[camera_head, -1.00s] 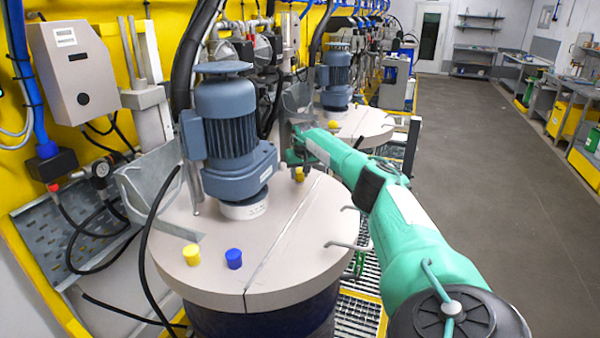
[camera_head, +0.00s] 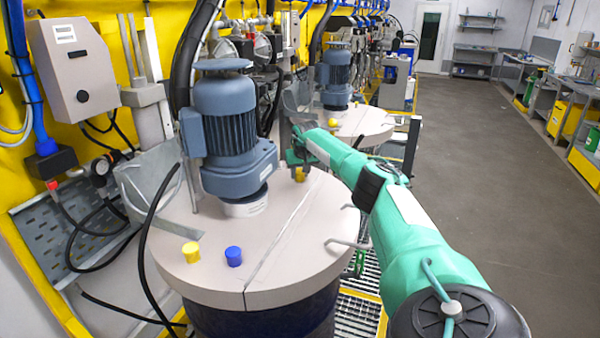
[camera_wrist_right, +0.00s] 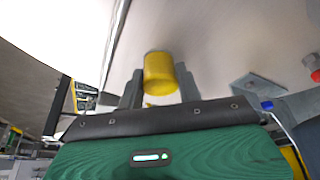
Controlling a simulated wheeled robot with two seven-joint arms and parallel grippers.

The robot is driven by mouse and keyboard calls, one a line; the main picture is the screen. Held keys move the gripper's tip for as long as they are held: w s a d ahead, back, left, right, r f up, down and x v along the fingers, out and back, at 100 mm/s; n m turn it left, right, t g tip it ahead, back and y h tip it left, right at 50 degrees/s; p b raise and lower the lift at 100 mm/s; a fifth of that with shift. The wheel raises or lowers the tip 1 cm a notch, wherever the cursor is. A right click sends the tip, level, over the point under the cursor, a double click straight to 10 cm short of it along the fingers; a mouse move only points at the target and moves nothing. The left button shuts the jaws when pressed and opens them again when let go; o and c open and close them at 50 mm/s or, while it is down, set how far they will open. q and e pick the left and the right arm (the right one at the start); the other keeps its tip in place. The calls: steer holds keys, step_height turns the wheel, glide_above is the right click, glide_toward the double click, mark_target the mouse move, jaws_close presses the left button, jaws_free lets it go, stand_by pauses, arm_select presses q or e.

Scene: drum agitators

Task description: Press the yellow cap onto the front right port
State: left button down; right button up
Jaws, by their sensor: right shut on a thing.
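A yellow cap (camera_head: 299,174) is at the far right side of the pale round drum lid (camera_head: 215,275), beyond the motor. My right gripper (camera_head: 299,166) reaches over the lid from the right and is shut on this cap. In the right wrist view the cap (camera_wrist_right: 159,72) sits between the two grey fingers (camera_wrist_right: 160,86), close to the lid surface. I cannot tell whether it touches the lid, and any port under it is hidden. Another yellow cap (camera_head: 191,252) and a blue cap (camera_head: 233,256) are at the lid's front edge. My left gripper is out of view.
The blue-grey agitator motor (camera_head: 232,135) stands on the lid, left of my right gripper. A black hose (camera_head: 147,235) bends over the lid's left edge. Bent metal handles (camera_head: 348,244) stick out at the right. A second drum (camera_head: 352,125) stands behind. The floor at right is clear.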

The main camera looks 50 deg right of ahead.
steer(key=shift+s+a+f, duration=0.1)
steer(key=shift+f, duration=0.2)
steer(key=o, duration=1)
steer(key=shift+o, duration=0.2)
steer(key=shift+r, duration=0.15)
steer(key=shift+r, duration=0.25)
steer(key=shift+r+p, duration=1.3)
steer(key=shift+r, duration=0.5)
steer(key=shift+f, duration=0.15)
